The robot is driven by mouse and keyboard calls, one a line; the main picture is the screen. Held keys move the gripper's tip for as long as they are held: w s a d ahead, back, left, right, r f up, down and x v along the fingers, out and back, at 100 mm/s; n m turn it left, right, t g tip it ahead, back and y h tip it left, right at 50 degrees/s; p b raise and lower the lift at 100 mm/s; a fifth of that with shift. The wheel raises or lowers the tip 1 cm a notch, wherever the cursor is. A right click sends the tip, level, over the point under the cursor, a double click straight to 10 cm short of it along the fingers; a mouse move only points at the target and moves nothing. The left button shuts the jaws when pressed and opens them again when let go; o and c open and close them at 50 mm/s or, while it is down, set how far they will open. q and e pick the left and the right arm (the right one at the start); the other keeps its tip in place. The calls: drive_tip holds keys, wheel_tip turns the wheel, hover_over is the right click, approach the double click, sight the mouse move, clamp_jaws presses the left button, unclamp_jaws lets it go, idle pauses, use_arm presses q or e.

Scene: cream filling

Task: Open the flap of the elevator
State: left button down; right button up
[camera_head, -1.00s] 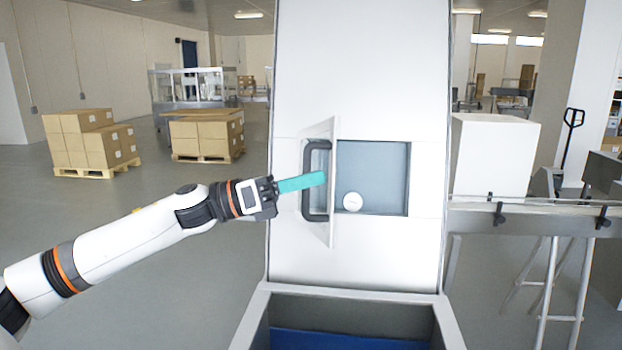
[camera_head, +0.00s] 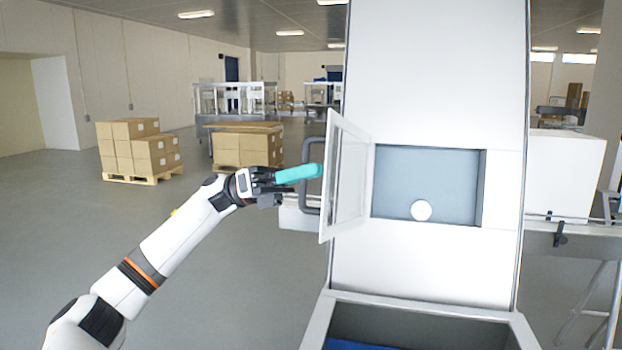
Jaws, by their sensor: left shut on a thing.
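The elevator (camera_head: 430,70) is a tall white column at the right of the head view. Its flap (camera_head: 347,180) is a pale framed panel hinged at the left of a square opening (camera_head: 428,180). The flap stands swung out to the left, and the opening shows a grey inside with a round white thing (camera_head: 421,210) low in it. The dark handle (camera_head: 305,180) is on the flap's outer side. My right gripper is not in view.
A grey-rimmed bin (camera_head: 425,305) with a blue inside stands at the elevator's foot. A white box (camera_head: 562,175) and a metal conveyor are on the right. Pallets of cartons (camera_head: 138,148) stand behind at left. The floor at left is clear.

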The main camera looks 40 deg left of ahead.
use_arm(q)
drive_tip(key=shift+r, duration=0.2)
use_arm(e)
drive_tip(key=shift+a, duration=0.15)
use_arm(q)
drive_tip(key=c, duration=1.5)
unclamp_jaws()
drive_tip(key=shift+f, duration=0.1)
drive_tip(key=shift+o, duration=0.2)
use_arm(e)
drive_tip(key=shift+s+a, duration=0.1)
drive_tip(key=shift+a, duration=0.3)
use_arm(q)
drive_tip(key=shift+a+f+b, duration=0.25)
drive_tip(key=shift+a+b, duration=0.05)
drive_tip(key=b+v, duration=0.4)
drive_tip(key=v, duration=0.7)
drive_tip(key=shift+a+b, duration=0.15)
drive_tip(key=shift+b, duration=0.15)
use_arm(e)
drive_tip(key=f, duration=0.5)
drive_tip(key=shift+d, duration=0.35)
use_arm(q)
drive_tip(key=shift+s, duration=0.1)
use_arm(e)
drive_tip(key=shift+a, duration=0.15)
